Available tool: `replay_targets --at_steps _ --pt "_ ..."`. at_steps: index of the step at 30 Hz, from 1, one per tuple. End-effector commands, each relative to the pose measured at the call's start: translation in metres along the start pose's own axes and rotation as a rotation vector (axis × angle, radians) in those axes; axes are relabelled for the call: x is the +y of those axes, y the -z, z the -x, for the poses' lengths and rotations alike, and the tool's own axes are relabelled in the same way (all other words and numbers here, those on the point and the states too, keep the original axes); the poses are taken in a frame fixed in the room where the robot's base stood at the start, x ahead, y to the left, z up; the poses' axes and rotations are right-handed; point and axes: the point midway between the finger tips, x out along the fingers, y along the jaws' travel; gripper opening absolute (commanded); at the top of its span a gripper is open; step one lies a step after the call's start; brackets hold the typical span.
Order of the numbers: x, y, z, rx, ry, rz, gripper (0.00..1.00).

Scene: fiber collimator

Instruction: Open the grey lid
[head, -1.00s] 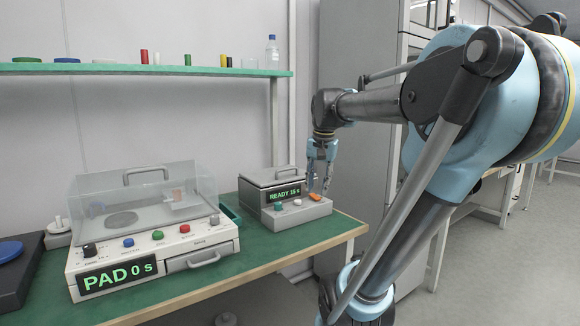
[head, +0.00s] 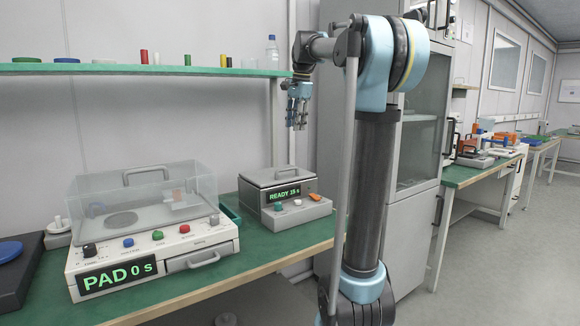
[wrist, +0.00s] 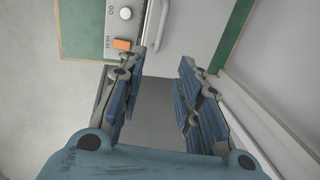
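The grey lid (head: 275,177) is shut on top of a small grey box (head: 300,213) at the right end of the green bench. It has a bar handle (head: 285,171) on top. The lid also shows in the wrist view (wrist: 192,35), with its handle (wrist: 157,28) past my fingertips. My gripper (head: 297,124) points down above and a little behind or right of the box, apart from it. In the wrist view my gripper (wrist: 163,60) is open, with nothing between its fingers.
The box's front has an orange switch (head: 314,197), knobs and a "READY 15 s" display. A larger machine with a clear cover (head: 130,195) stands to the left. A shelf (head: 140,70) with small items runs above the bench. A tall cabinet (head: 420,130) stands at right.

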Motion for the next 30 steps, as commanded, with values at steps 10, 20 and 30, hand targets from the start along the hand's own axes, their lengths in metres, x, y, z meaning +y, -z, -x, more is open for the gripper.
replay_targets --at_steps 10,20,30 --pt "0.0 0.0 -0.05 0.0 0.0 0.003 0.31" --pt "0.001 0.0 -0.107 0.0 0.0 0.003 0.31" --pt "0.001 0.0 -0.157 0.0 0.0 0.002 0.31"
